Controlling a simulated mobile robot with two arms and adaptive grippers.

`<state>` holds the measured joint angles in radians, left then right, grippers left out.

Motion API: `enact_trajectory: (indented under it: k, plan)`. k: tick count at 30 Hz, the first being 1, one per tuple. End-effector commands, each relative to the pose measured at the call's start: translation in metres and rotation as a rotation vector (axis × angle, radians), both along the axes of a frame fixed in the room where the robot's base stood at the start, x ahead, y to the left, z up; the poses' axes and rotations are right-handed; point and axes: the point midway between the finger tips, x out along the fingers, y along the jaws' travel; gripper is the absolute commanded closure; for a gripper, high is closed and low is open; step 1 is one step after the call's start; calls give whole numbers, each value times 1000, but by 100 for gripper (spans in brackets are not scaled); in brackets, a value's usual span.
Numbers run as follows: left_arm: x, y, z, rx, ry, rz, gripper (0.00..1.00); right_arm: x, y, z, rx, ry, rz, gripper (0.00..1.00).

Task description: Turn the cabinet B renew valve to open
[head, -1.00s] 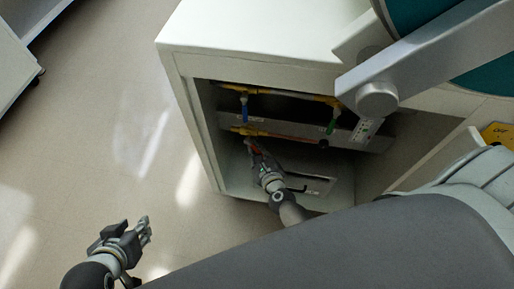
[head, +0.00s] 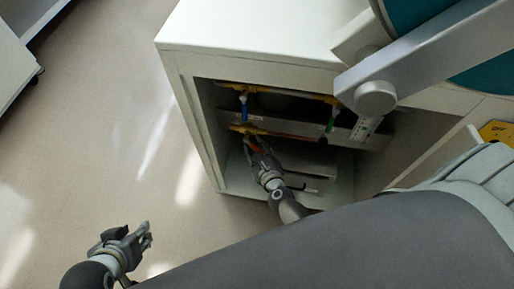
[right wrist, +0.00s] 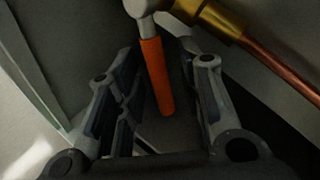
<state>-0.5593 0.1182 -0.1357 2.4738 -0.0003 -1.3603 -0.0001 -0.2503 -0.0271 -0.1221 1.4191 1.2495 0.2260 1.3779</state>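A valve with an orange lever handle (right wrist: 157,80) sits on the lower brass and copper pipe (right wrist: 265,55) inside the open cabinet. In the right wrist view the handle lies between the two fingers of my right gripper (right wrist: 167,62), with gaps on both sides. In the head view my right gripper (head: 257,146) reaches into the cabinet and partly hides this handle. A blue handle (head: 243,107) and a green handle (head: 330,123) hang from the upper pipe. Their labels are too small to read. My left gripper (head: 146,236) is over the floor, away from the cabinet.
The white cabinet's left side wall (head: 192,120) stands close to my right gripper. A sloped panel (head: 300,150) runs behind the pipes. A yellow sign (head: 497,132) is at the right. The floor (head: 100,150) at the left is clear.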

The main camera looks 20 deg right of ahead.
Motion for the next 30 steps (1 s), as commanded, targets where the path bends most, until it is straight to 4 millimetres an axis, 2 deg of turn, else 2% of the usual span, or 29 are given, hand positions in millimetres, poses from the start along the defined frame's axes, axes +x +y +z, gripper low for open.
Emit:
enact_trajectory:
  k: [5,8,21,26,30]
  plan:
    - [0,0,-1,0,2,0,65,-3,0,1,0,1,0,66]
    - [0,0,-1,0,2,0,65,-12,1,3,1,1,0,66]
    - [0,0,0,0,1,0,65,-89,8,29,0,2,1,66]
    - [0,0,0,0,1,0,65,-106,10,36,-1,2,-1,66]
    - [0,0,0,0,0,0,65,-112,11,38,0,0,0,66]
